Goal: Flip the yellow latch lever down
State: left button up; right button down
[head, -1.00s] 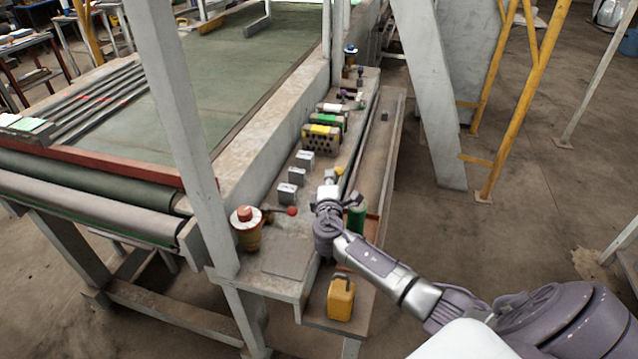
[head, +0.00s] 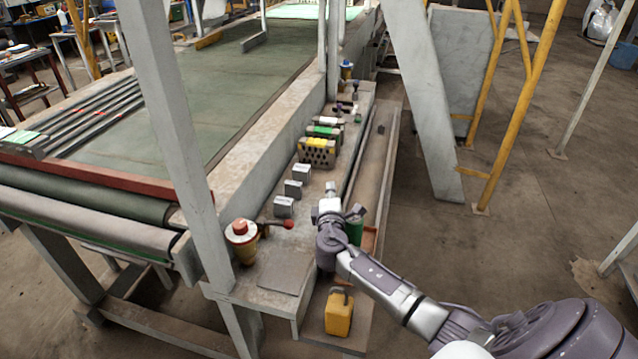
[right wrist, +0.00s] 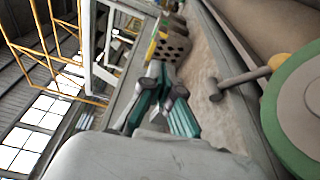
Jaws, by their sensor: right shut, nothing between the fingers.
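The yellow latch lever (right wrist: 246,76) shows in the right wrist view as a short bar with a yellow knob (right wrist: 277,62) at its end. It runs from a grey pivot to the right, the side away from the ceiling, so it looks lowered. Its knob is close to the green round object in that view. In the head view the knob does not show, probably hidden by my right gripper (head: 329,200). That gripper is over the bench, shut and empty; its fingers (right wrist: 164,92) appear left of the lever in the wrist view. My left gripper is out of view.
A green cylinder (head: 355,229) stands just right of my right gripper. Small grey blocks (head: 284,207) and a perforated yellow brick (head: 317,154) line the bench. A red-topped device (head: 241,241) with a red-knobbed lever is at left. A yellow canister (head: 339,312) stands in front.

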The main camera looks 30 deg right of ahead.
notch_tip(320, 180, up, 10)
dwell(0.4)
jog(key=shift+f, duration=0.2)
